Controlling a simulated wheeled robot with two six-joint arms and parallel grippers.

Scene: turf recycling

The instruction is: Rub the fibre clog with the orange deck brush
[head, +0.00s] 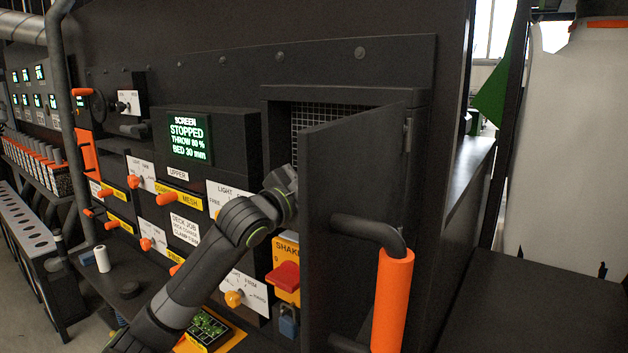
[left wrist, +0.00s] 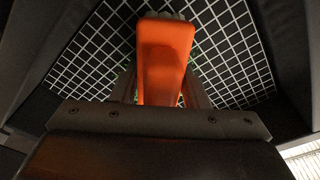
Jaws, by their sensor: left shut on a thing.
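The orange deck brush (left wrist: 165,60) is in the left wrist view, with its far end against or close to a pale wire mesh (left wrist: 95,45). My left gripper (left wrist: 162,98) is shut on the brush. Small green bits (left wrist: 126,84) show beside the brush, probably part of the fibre clog; the brush and gripper hide most of that area. I cannot tell whether the brush touches the clog. In the head view, my left arm reaches into the open hatch behind its door, which hides the gripper and brush. My right gripper is out of view.
The dark hatch door (head: 350,170) stands open with an orange handle (head: 392,300) towards me. Left of it is a panel with levers, an orange-red shaker switch (head: 286,277) and a display (head: 189,137) reading STOPPED. A white bag (head: 575,150) stands at the right.

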